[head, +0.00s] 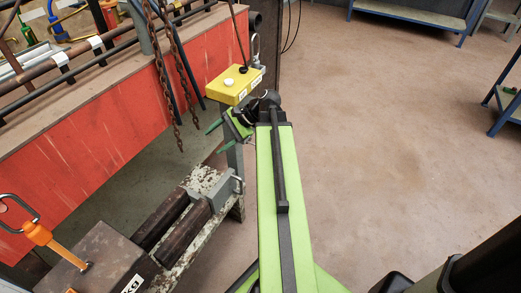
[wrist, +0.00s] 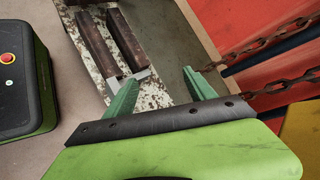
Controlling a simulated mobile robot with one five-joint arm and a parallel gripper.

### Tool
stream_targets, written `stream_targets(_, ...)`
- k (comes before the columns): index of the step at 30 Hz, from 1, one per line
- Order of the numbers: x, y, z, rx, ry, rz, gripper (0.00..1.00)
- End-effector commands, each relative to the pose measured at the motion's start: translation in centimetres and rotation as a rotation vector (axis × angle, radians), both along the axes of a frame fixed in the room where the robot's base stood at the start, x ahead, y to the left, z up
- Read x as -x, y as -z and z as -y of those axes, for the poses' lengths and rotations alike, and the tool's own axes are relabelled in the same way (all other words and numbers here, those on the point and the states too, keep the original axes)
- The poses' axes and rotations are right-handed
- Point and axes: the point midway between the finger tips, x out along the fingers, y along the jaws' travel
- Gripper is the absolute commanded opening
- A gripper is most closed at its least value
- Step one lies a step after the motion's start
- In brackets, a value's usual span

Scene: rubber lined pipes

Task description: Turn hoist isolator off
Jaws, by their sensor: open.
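A yellow box (head: 235,85) with a white round knob, a dark knob and small labels sits on top of a grey post, at the right end of the red beam. It may be the hoist isolator; its labels are too small to read. A metal loop (head: 255,47) stands at its far right corner. My gripper (head: 216,137) is just below and in front of the box, its green fingers apart and empty. In the wrist view my gripper (wrist: 160,76) points toward the pipes. A yellow surface (wrist: 302,128) at that view's right edge may be part of the box.
Rusty chains (head: 177,75) hang before the red beam (head: 95,130), left of my gripper. Dark pipes (head: 172,222) lie on a worn white stand below. An orange handle (head: 38,234) stands on a block at lower left. The floor (head: 390,130) at right is clear.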

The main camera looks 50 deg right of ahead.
Motion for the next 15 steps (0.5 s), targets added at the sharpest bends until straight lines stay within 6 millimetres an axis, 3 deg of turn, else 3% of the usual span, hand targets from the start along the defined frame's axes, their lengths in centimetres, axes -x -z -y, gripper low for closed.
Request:
stream_targets(1,1.3,4.0,3.8,-0.091,0.121,0.020,0.64)
stream_targets(6,7.5,6.4,14.9,-0.431,0.473,0.126,0.64)
stream_targets(9,11.9,6.7,19.9,-0.599,0.613,0.201,0.64)
stream_targets(12,15.7,6.5,23.3,-0.718,0.698,0.263,0.64)
stream_targets(15,18.1,6.0,25.0,-0.786,0.739,0.303,0.64)
